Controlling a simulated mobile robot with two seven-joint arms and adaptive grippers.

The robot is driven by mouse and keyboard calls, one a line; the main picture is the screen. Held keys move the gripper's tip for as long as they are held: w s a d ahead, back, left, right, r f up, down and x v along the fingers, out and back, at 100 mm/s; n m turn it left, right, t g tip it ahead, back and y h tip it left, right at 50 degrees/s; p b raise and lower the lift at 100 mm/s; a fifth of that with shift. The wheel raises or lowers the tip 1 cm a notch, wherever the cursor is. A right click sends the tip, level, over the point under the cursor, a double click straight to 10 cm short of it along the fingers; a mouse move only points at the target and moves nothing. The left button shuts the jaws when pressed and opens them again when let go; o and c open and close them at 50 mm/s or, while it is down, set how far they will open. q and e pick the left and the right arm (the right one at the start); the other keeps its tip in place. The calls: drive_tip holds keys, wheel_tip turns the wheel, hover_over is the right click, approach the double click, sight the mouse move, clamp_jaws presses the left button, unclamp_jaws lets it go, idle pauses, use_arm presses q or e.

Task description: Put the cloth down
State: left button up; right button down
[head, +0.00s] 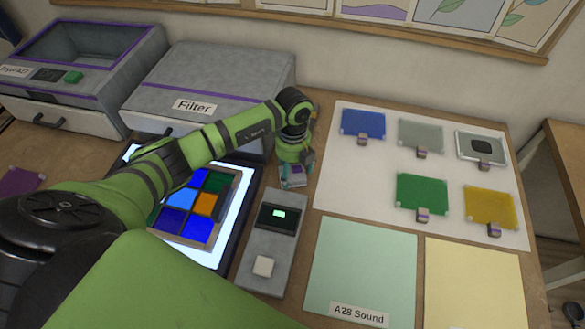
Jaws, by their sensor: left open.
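My left gripper (294,177) points down at the table, just above the grey device with the small screen. It is open. A small pale item with a purple part (291,171) shows at its fingertips. It may be the cloth, but it is too small and covered to be sure, and I cannot tell whether it touches the fingers. No other cloth can be made out for certain. My right gripper is not in view.
A lit panel (243,198) with coloured glass squares lies partly under my left arm. The grey device (248,248) stands beside it. A white sheet (335,190) holds several coloured plates with clips. Green (360,262) and yellow (470,285) mats lie in front. The Filter box (225,75) stands behind.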

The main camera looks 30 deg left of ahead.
sight(293, 171)
use_arm(q)
wheel_tip(293, 171, up, 12)
drive_tip(key=b, duration=0.2)
drive_tip(key=shift+w, duration=0.3)
drive_tip(key=shift+f, duration=0.15)
